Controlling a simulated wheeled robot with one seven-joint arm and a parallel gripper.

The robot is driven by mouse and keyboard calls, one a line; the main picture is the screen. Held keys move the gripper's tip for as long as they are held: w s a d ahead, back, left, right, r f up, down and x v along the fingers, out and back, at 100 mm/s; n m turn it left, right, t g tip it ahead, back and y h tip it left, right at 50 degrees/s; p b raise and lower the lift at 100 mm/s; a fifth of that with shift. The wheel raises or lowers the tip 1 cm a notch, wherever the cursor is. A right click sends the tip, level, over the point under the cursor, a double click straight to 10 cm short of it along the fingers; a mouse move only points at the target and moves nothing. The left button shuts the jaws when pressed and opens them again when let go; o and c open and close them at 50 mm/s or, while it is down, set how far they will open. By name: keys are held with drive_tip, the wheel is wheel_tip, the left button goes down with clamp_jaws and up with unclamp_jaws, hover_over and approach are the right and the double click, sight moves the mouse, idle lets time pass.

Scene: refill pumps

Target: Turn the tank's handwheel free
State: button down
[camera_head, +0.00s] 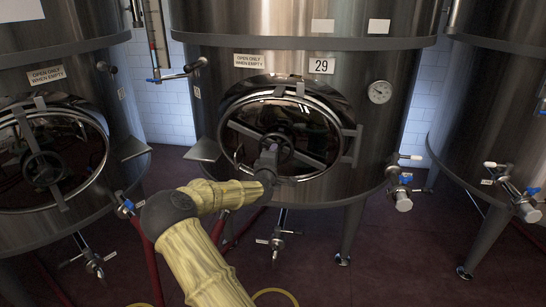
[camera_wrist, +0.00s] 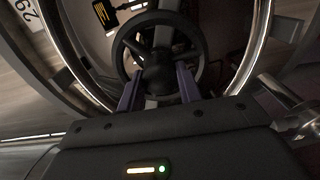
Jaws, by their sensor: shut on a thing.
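The steel tank (camera_head: 215,105) marked 29 stands at the centre of the head view. Its round hatch door (camera_head: 310,120) is closed, with a bar across it. The dark spoked handwheel (camera_head: 284,143) sits at the door's middle; it also shows in the wrist view (camera_wrist: 121,50). My gripper (camera_head: 270,160) reaches the wheel from below. In the wrist view my gripper (camera_wrist: 160,92) has its two purple-grey fingers on either side of the wheel's lower part, shut on it. The exact contact is partly hidden by the dark wheel.
Another tank (camera_head: 90,75) with its own handwheel (camera_head: 43,168) stands at left, a third tank (camera_head: 500,110) at right. A gauge (camera_head: 380,92) and valves (camera_head: 403,190) stick out from tank 29. Red hoses (camera_head: 150,265) lie on the dark floor (camera_head: 370,270).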

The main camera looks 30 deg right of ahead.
drive_tip(key=shift+f+n, duration=0.1)
drive_tip(key=shift+n, duration=1.7)
drive_tip(key=c, duration=0.9)
unclamp_jaws()
drive_tip(key=shift+c, duration=0.2)
drive_tip(key=v, duration=1.7)
drive_tip(key=shift+a+b, duration=0.25)
drive_tip(key=shift+b, duration=0.05)
drive_tip(key=shift+s, duration=0.1)
